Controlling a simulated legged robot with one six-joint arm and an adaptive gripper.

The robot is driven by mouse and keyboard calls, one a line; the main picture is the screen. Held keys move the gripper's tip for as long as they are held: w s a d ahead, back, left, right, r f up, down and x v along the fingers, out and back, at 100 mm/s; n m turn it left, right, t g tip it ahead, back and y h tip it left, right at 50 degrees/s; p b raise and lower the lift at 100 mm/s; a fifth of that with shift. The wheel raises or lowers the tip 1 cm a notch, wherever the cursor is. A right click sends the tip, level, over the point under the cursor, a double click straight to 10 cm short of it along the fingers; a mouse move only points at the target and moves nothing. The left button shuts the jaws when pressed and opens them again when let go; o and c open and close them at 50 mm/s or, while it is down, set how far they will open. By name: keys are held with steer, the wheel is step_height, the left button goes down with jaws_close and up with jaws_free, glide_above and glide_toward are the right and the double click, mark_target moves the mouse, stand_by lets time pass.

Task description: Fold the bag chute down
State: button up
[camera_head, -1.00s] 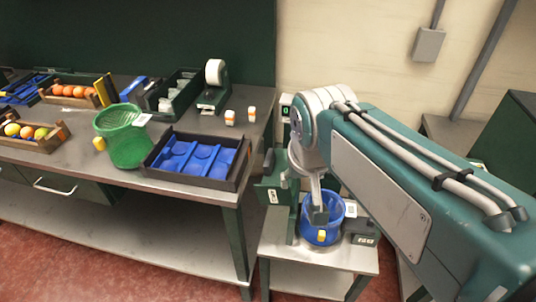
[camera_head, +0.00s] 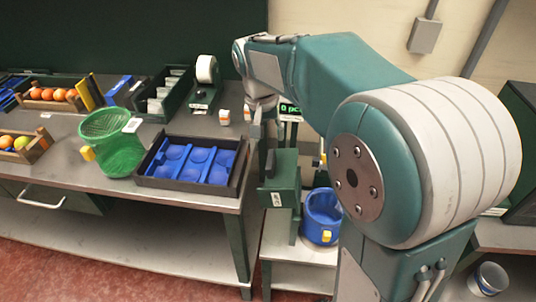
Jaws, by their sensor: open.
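A dark green boxy part (camera_head: 284,180) with a white label stands at the right end of the workbench, above a low stand. It looks like the bag chute, but I cannot tell its fold for certain. My gripper (camera_head: 257,130) hangs down above and left of it, near the bench's right edge, apart from it. The gripper is open with nothing visible in it; its fingertips are small and partly blurred against the bench. My arm hides part of the area right of the green part.
A blue bucket (camera_head: 322,217) with a yellow tab sits on the low stand (camera_head: 300,274). A lit counter display (camera_head: 290,109) is behind my gripper.

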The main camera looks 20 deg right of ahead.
steer(key=g, duration=0.1)
glide_toward(270, 158)
steer(key=shift+m, duration=0.4)
steer(key=f, duration=0.7)
steer(key=d+f, duration=0.1)
steer(key=f, duration=0.2)
steer(key=shift+s+d+f, duration=0.1)
steer(key=shift+s+f, duration=0.25)
steer(key=shift+f, duration=0.05)
jaws_close()
